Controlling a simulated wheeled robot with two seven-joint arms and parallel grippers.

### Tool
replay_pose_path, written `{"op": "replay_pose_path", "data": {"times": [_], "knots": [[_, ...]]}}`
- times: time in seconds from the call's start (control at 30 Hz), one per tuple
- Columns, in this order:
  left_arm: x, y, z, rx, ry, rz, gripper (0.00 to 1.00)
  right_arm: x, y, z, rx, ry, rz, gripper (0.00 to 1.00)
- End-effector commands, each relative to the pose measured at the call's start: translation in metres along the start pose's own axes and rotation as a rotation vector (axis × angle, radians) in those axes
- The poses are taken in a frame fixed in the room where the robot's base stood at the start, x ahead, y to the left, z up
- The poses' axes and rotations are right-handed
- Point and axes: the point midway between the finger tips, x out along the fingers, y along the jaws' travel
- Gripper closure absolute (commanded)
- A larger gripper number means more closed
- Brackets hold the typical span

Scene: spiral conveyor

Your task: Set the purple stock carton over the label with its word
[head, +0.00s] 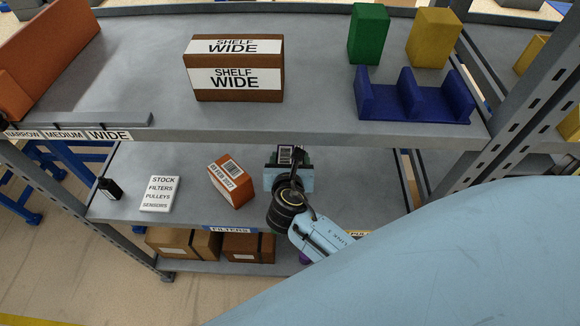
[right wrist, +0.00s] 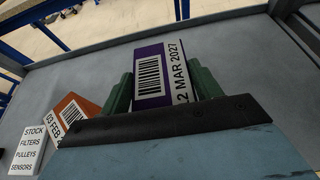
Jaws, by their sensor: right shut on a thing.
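The purple stock carton (right wrist: 149,66) shows in the right wrist view with a barcode and part of a date, "2 MAR 2027". My right gripper (right wrist: 163,84) is shut on it, with a green finger on each side. In the head view my right gripper (head: 287,160) is over the lower shelf, right of the orange carton (head: 231,183), and mostly hides the purple carton. A FILTERS label (head: 230,229) is on the lower shelf's front edge. A label starting "PULL" (head: 360,233) is partly hidden by my arm. My left gripper is not in view.
A white sign (head: 160,193) listing stock, filters, pulleys and sensors stands left of the orange carton, near a black bottle (head: 109,188). Brown boxes (head: 245,247) sit below. The shelf between sign and orange carton is clear.

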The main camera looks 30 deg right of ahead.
Motion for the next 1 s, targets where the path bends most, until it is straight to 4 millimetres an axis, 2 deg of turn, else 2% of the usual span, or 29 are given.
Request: {"op": "replay_pose_path", "data": {"times": [0.07,0.3,0.67,0.7,0.83,1.0], "knots": [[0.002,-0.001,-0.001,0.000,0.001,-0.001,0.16,0.003,0.000,-0.002,0.000,-0.001,0.000,0.82],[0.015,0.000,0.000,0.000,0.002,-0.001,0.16,0.015,0.000,-0.031,-0.002,0.000,0.000,0.82],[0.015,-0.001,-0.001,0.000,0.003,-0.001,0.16,0.015,0.000,-0.034,-0.001,-0.001,0.000,0.82],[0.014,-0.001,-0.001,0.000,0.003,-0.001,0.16,0.015,0.000,-0.034,-0.001,0.001,0.000,0.31],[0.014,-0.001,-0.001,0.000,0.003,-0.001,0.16,0.015,0.000,-0.034,-0.001,0.001,0.000,0.15],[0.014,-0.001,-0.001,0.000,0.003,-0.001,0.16,0.015,0.000,-0.034,-0.001,0.001,0.000,0.15]]}}
